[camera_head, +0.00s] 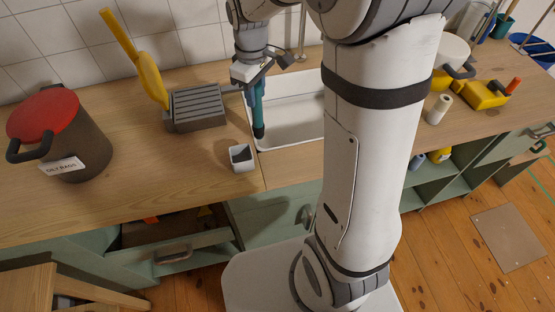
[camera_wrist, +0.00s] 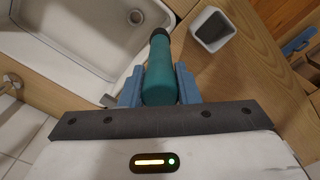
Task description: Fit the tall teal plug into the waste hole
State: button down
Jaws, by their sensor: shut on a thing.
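The tall teal plug (camera_head: 258,106) hangs upright below my gripper (camera_head: 254,87), over the left edge of the white sink (camera_head: 290,133). In the wrist view the teal plug (camera_wrist: 162,72) sits between the blue fingers of my gripper (camera_wrist: 160,88), which is shut on it. Its dark end points away from the gripper. A small round fitting (camera_wrist: 136,17) in the sink basin (camera_wrist: 75,35) looks like the waste hole. It is apart from the plug. My arm hides the right part of the sink in the head view.
A white square cup (camera_head: 241,158) with dark contents stands at the sink's left front corner. A red-lidded pot (camera_head: 75,145) stands farther left. The front left counter is clear.

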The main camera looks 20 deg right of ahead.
jog(key=w+d+f+b, duration=0.1)
jog(key=w+d+f, duration=0.1)
jog(key=f, duration=0.7)
jog(key=w+d+f+b, duration=0.1)
jog(key=d+f+b, duration=0.1)
jog(key=f, duration=0.7)
jog(key=shift+w+d+b, duration=0.3)
jog(key=shift+w+d, duration=0.05)
jog(key=shift+d, duration=0.55)
jog(key=shift+f, duration=0.1)
jog(key=shift+f, duration=0.2)
jog(key=c, duration=1.1)
grip_release()
jog(key=shift+r, duration=0.1)
